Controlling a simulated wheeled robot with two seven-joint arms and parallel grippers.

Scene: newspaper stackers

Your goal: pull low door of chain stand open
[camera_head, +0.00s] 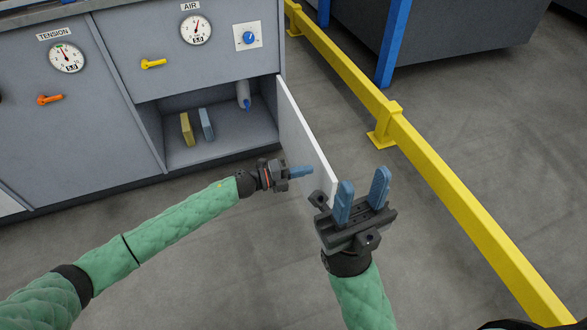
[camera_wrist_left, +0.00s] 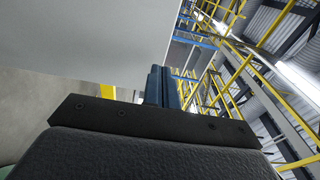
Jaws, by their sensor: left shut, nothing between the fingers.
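The low door (camera_head: 305,136) of the grey stand is swung wide open, sticking out from the right side of the low compartment (camera_head: 220,147). My left gripper (camera_head: 302,172) is shut with nothing in it, beside the inner face of the door near its outer end. I cannot tell whether its fingertips touch the door. In the left wrist view the pale door panel (camera_wrist_left: 100,40) fills the upper left, close to the blue fingers (camera_wrist_left: 158,85). My right gripper (camera_head: 362,200) is open and empty, to the right of the door's outer end.
The compartment holds a yellow block (camera_head: 187,130), a blue-grey block (camera_head: 206,124) and a grey cylinder (camera_head: 243,95). Gauges, including the TENSION gauge (camera_head: 66,58), sit above. A yellow floor rail (camera_head: 440,165) runs along the right. The floor between door and rail is clear.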

